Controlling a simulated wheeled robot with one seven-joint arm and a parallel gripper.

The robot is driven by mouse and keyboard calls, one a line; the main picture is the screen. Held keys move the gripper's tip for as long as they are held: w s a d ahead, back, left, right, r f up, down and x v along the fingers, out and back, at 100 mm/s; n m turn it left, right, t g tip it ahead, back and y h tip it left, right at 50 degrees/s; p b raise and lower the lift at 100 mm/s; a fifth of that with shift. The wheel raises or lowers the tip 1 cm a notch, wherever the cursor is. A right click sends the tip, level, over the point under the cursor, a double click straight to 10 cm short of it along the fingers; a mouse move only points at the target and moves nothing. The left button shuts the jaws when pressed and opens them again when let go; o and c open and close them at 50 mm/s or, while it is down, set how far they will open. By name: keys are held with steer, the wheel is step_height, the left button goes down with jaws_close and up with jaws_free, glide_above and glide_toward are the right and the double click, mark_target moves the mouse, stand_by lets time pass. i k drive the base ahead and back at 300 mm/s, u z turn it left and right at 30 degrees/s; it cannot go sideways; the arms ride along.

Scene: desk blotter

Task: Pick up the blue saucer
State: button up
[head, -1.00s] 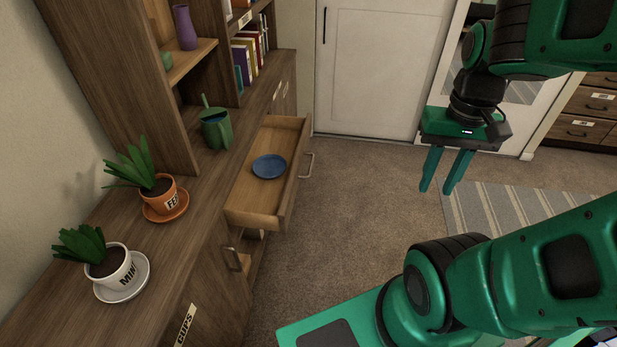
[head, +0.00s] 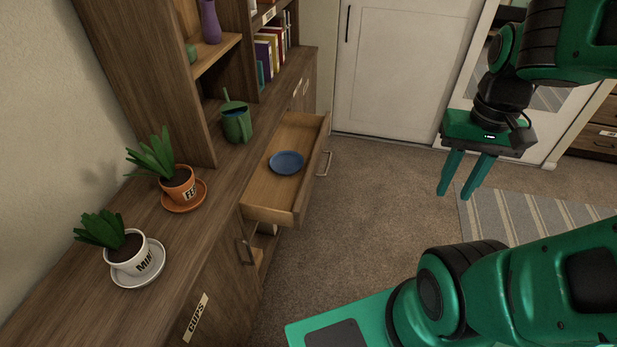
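The blue saucer (head: 287,162) lies flat inside an open wooden drawer (head: 262,213), near the middle of its floor. The drawer sticks out from the cabinet, and its metal handle (head: 325,164) faces right. My gripper (head: 457,193) hangs in the air over the carpet, well to the right of the drawer. Its two teal fingers point down and stand apart, with nothing between them. Nothing covers the saucer in the head view.
On the cabinet top (head: 222,190) stand a green watering can (head: 237,125), a fern in an orange pot (head: 178,186) and a mint plant in a white pot (head: 128,250). Shelves (head: 218,52) rise behind. Carpet (head: 352,225) is clear between drawer and gripper.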

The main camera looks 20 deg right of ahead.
mark_target(287, 163)
steer(key=u, duration=2.25)
steer(key=k, duration=0.85)
steer(key=z, duration=1.85)
steer(key=i, duration=1)
steer(key=u, duration=0.05)
